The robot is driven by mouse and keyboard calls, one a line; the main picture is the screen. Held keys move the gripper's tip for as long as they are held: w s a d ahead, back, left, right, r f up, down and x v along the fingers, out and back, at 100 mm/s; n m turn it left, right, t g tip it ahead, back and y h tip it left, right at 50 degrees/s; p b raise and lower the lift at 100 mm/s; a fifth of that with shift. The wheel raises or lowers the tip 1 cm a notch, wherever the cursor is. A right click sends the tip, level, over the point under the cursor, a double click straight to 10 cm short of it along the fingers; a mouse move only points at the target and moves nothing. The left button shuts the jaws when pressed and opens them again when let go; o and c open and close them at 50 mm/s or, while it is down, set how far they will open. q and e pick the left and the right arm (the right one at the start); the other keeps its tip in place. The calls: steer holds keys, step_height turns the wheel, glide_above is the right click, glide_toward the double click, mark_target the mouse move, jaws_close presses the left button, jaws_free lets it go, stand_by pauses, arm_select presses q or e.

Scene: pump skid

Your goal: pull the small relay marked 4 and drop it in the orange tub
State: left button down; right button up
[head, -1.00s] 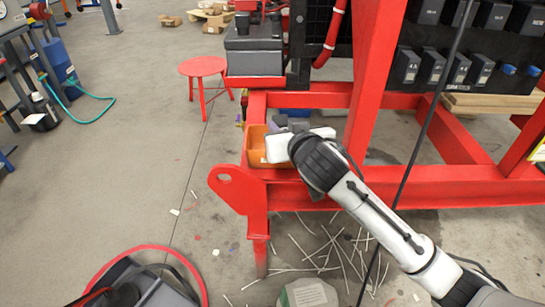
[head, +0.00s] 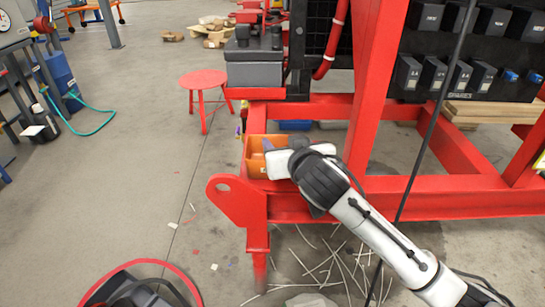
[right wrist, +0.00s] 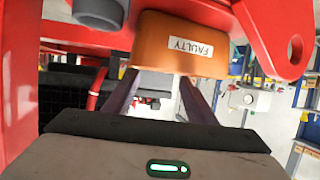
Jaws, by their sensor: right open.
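The orange tub (head: 256,166) hangs at the left end of the red frame. It also shows in the right wrist view (right wrist: 180,45), with a white "FAULTY" label on its side. My right gripper (head: 267,146) is at the tub's rim in the head view, fingers partly hidden by its white body. In the right wrist view its two dark fingers (right wrist: 158,98) are apart with nothing held between them. Small dark relays (head: 432,74) stand in a row on the black panel; I cannot surely read which is marked 4. The tub's inside is mostly hidden. My left gripper is out of view.
Red frame beams (head: 400,200) and a slanting red post (head: 368,90) stand close to my right arm. A black cable (head: 420,150) hangs across the view. Larger relays (head: 455,18) sit above.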

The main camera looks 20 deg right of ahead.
steer(key=shift+s+r, duration=0.2)
steer(key=shift+s, duration=0.2)
arm_select(q)
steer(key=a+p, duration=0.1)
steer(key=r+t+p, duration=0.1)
steer(key=p, duration=0.1)
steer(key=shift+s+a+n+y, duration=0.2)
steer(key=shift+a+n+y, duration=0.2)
arm_select(e)
steer(key=v, duration=0.9)
steer(key=shift+s, duration=0.2)
steer(key=s+a+f+n+g+y, duration=0.1)
steer(key=s+a+f+g+y, duration=0.15)
steer(key=s+f, duration=0.85)
steer(key=s+a+f+n+g+y, duration=0.2)
steer(key=s+a+f+g, duration=0.2)
steer(key=s+f, duration=0.65)
arm_select(q)
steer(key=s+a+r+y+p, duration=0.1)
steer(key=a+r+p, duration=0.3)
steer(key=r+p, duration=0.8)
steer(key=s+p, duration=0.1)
steer(key=p, duration=0.8)
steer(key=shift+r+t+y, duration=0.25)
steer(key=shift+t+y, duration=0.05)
arm_select(e)
steer(key=s+d+r+t+h, duration=0.1)
steer(key=d+r, duration=0.3)
steer(key=r, duration=0.6)
steer(key=shift+s+r, duration=0.25)
